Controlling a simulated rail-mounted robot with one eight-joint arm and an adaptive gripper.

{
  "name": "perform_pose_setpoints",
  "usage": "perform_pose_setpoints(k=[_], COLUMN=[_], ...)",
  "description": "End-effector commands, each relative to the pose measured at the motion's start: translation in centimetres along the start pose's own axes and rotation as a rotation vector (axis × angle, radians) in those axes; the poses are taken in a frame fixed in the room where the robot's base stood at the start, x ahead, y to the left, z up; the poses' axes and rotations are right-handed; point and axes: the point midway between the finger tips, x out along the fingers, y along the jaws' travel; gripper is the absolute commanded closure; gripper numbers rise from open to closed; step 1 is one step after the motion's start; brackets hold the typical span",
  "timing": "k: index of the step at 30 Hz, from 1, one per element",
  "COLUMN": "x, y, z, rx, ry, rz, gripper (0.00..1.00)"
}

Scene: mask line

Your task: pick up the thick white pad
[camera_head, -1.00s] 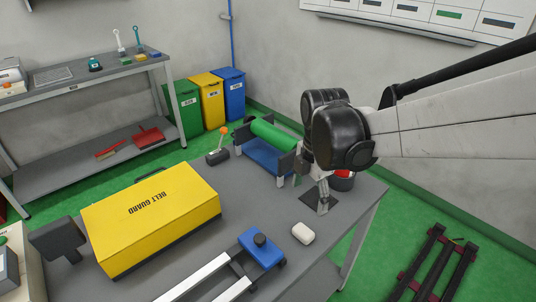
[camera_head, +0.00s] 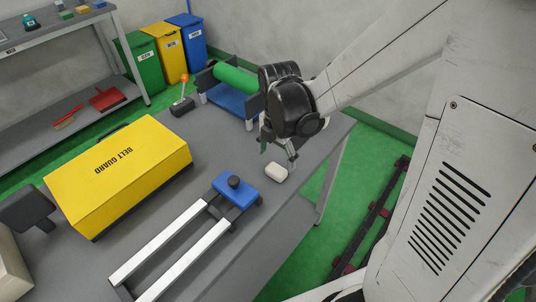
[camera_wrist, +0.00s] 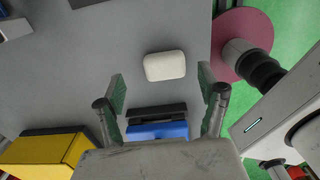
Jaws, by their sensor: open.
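The thick white pad (camera_head: 276,172) lies flat on the grey table (camera_head: 228,150), near its right edge. In the wrist view the pad (camera_wrist: 165,66) is a rounded white block, ahead of the fingertips and roughly centred between them. My gripper (camera_wrist: 161,88) is open with nothing between its green-faced fingers. In the head view my gripper (camera_head: 279,150) is just behind the pad, partly hidden by my black wrist joint. The exact height of the fingertips above the table cannot be told.
A blue clamp block (camera_head: 236,188) on white rails stands left of the pad. A yellow belt guard box (camera_head: 118,168) is farther left. A green roller (camera_head: 236,79) on a blue frame is behind.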

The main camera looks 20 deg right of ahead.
Motion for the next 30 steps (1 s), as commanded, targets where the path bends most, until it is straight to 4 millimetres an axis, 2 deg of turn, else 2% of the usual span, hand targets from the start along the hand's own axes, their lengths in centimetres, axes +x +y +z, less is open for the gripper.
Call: perform_pose_setpoints(k=[9,13,20,30], x=[4.1,4.8,4.8,4.8], y=[-0.6,-0.6,-0.7,-0.7], z=[-0.7,-0.7,-0.7,-0.7], rx=[0.0,0.0,0.0,0.0], ry=[0.0,0.0,0.0,0.0], rz=[0.0,0.0,0.0,0.0], gripper=[0.29,0.29,0.29,0.7])
